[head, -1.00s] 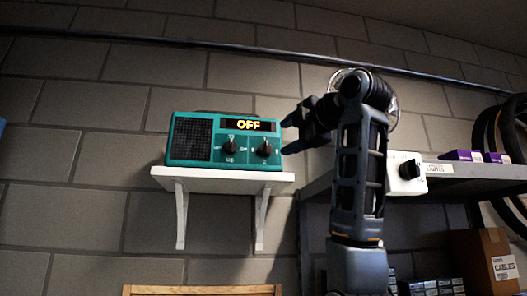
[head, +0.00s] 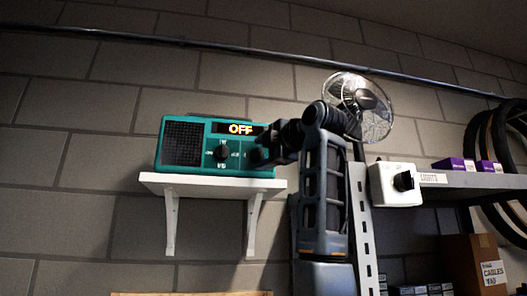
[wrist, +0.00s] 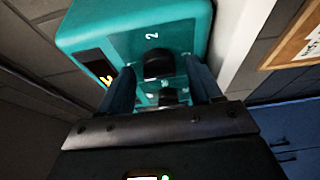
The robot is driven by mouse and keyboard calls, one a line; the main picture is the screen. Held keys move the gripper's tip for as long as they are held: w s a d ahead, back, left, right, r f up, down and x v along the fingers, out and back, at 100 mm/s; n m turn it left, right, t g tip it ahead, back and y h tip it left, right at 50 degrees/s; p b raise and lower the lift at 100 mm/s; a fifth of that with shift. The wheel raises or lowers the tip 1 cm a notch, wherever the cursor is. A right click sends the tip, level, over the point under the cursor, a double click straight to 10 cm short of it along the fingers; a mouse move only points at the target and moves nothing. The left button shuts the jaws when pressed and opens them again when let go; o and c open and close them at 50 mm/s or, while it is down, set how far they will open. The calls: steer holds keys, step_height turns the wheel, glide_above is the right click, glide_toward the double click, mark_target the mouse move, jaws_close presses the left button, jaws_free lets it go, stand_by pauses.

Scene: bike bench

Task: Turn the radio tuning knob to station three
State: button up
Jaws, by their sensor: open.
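The teal radio (head: 190,170) stands on a white wall shelf, and its display (head: 240,129) reads OFF. Its left knob (head: 222,153) is black and in plain view. My gripper (head: 262,148) is in front of the radio's right end and hides the right knob in the head view. In the wrist view, a black knob (wrist: 158,66), apparently the right one, shows between my two open fingers, with a "2" printed beyond it. The other knob (wrist: 168,97) is partly hidden below it. I cannot tell whether the fingers touch the knob.
The white shelf (head: 165,182) is under the radio. A white switch box with a black knob (head: 404,181) sits right of my arm, by a grey shelf (head: 470,181) with purple boxes. A caged fan (head: 362,105) is behind my arm. The wall left of the radio is clear.

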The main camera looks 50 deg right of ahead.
steer(key=shift+c, duration=0.5)
steer(key=c, duration=0.9)
steer(key=shift+c, duration=0.2)
steer(key=shift+f, duration=0.1)
